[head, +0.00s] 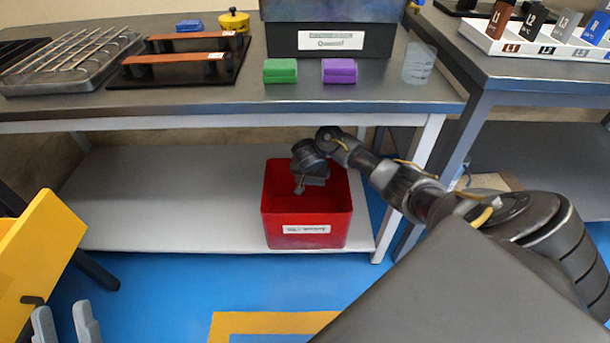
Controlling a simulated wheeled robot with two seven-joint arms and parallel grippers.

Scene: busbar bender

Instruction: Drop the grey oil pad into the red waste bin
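The red waste bin (305,232) stands on the lower shelf under the workbench, its open top facing up and a white label on its front. My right gripper (307,185) is over the bin's opening, pointing down, with its tips inside the rim outline. It is small and dark, and I cannot tell whether its fingers are open or shut. I cannot make out the grey oil pad for certain; a small grey piece at the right gripper may be a finger or the pad. My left gripper (63,315) shows at the bottom left, fingers apart and empty.
On the workbench (200,101) are a green block (280,71), a purple block (339,71), a clear cup (418,64), a tray of rods (70,60) and a dark labelled box (330,40). A yellow panel (38,262) stands at left. The shelf (165,200) left of the bin is clear.

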